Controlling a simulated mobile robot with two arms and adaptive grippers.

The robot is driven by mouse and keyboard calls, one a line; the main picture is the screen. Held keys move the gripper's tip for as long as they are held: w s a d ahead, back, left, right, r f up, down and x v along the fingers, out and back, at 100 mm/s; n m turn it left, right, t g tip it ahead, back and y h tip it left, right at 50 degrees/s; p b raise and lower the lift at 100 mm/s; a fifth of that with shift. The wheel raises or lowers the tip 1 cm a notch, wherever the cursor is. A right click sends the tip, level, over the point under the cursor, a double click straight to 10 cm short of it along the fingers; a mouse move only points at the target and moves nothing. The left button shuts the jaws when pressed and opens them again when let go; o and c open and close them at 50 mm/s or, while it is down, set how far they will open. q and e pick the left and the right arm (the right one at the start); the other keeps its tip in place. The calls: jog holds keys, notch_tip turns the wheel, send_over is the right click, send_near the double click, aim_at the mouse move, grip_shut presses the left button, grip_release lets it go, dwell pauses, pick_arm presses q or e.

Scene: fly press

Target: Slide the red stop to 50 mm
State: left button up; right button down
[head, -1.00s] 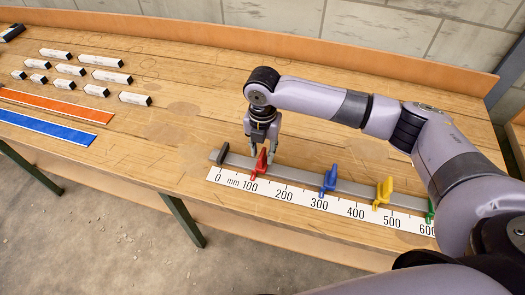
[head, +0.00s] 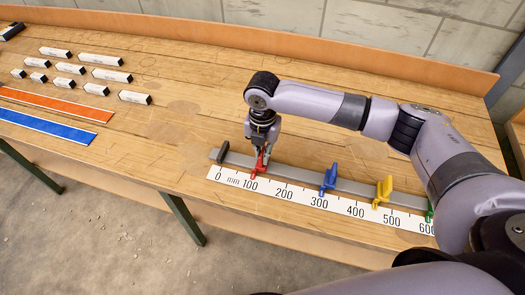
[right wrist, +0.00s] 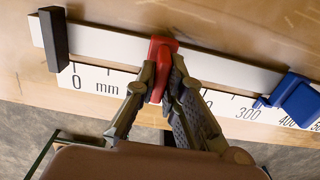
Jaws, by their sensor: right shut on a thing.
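The red stop (head: 256,168) sits on the grey rail (head: 292,176), its pointer close to the 100 label of the white mm scale (head: 232,178). My right gripper (head: 263,150) comes down on it from above. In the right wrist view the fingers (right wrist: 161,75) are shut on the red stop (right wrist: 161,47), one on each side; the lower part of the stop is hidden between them. A black end block (head: 223,151) stands at the rail's zero end, with bare rail between it and the red stop. My left gripper is not in view.
A blue stop (head: 328,178), a yellow stop (head: 383,190) and a green stop (head: 430,212) stand farther right on the rail. Orange (head: 58,103) and blue (head: 45,127) strips and several small labelled blocks lie at the left of the wooden bench.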

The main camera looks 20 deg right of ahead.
dwell(0.6)
jog(key=w+a, duration=0.1)
jog(key=a, duration=0.1)
jog(key=w+a, duration=0.2)
jog(key=shift+a, duration=0.2)
jog(key=shift+d, duration=0.1)
jog(key=shift+s, duration=0.1)
jog(key=c, duration=1.7)
grip_release()
notch_tip(320, 180, up, 12)
jog(key=shift+r, duration=0.1)
